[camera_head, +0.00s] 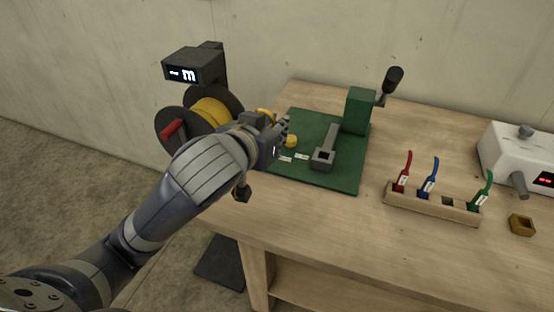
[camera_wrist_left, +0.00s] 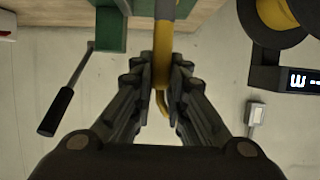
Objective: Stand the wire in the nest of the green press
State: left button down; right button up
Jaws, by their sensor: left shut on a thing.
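My left gripper (camera_head: 284,132) is shut on a yellow wire (camera_wrist_left: 162,70), which passes between the fingers in the left wrist view. In the head view a yellow piece (camera_head: 291,141) shows just beyond the fingers, above the green base plate; the rest is mostly hidden by the gripper. The green press (camera_head: 358,111) stands at the back of the plate, with a black-knobbed crank. A grey part with a square opening (camera_head: 323,157), apparently the nest, lies in front of it, right of my gripper. The wire looks apart from it. My right gripper is not in view.
A spool of yellow wire (camera_head: 210,110) with a display box (camera_head: 194,68) stands left of the table. A wooden rack (camera_head: 430,204) holds red, blue and green tagged pieces. A small brass-coloured block (camera_head: 521,225) and a white device (camera_head: 520,155) are at right.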

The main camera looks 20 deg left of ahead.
aim_at(323, 164)
jog(key=l+u, duration=0.35)
jog(key=l, duration=0.3)
jog(key=l+u, duration=0.35)
jog(key=l, duration=0.3)
jog(key=k+l, duration=0.1)
jog(key=l, duration=0.2)
